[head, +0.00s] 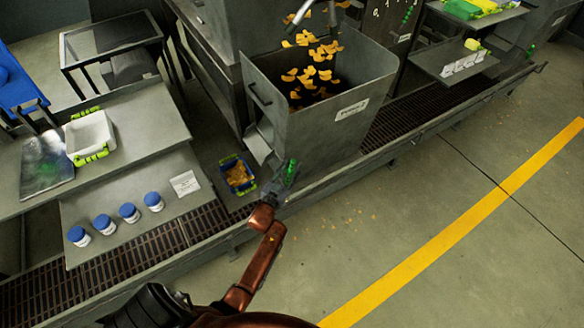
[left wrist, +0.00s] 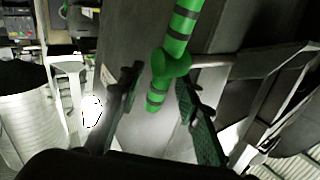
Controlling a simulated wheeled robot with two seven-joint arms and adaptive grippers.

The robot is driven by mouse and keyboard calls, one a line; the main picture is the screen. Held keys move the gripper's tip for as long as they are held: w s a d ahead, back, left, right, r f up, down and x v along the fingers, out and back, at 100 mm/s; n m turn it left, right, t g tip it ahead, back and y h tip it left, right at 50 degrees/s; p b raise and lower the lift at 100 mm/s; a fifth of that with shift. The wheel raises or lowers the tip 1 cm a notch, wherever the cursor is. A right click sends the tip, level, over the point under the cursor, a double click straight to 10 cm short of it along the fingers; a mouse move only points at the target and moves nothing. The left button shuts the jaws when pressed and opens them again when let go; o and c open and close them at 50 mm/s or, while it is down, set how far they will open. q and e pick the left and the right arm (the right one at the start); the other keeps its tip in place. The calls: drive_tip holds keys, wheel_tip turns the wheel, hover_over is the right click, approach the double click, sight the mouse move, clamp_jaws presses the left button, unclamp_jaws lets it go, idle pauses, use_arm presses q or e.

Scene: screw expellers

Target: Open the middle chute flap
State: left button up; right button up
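A grey hopper (head: 335,110) with a label holds falling yellow-orange chips. A grey chute (head: 259,143) juts from its left side. A green lever with dark bands (head: 291,173) sits by the hopper's lower front corner. In the left wrist view the green lever (left wrist: 182,28) comes down from the top, with a round joint and a short lower end. My left gripper (head: 277,188) is at the lever; in the left wrist view its open fingers (left wrist: 160,90) stand on either side of the lower end. Contact is not clear. The flap's position is hard to tell. My right gripper is not in view.
A blue crate with green handles (head: 238,176) holds chips beneath the chute. Several blue-lidded jars (head: 129,212) stand on the left table, and a white tray (head: 90,137) is behind them. A floor grating (head: 195,226) runs along the machines.

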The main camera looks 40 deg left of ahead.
use_arm(q)
drive_tip(key=shift+c, duration=0.7)
clamp_jaws()
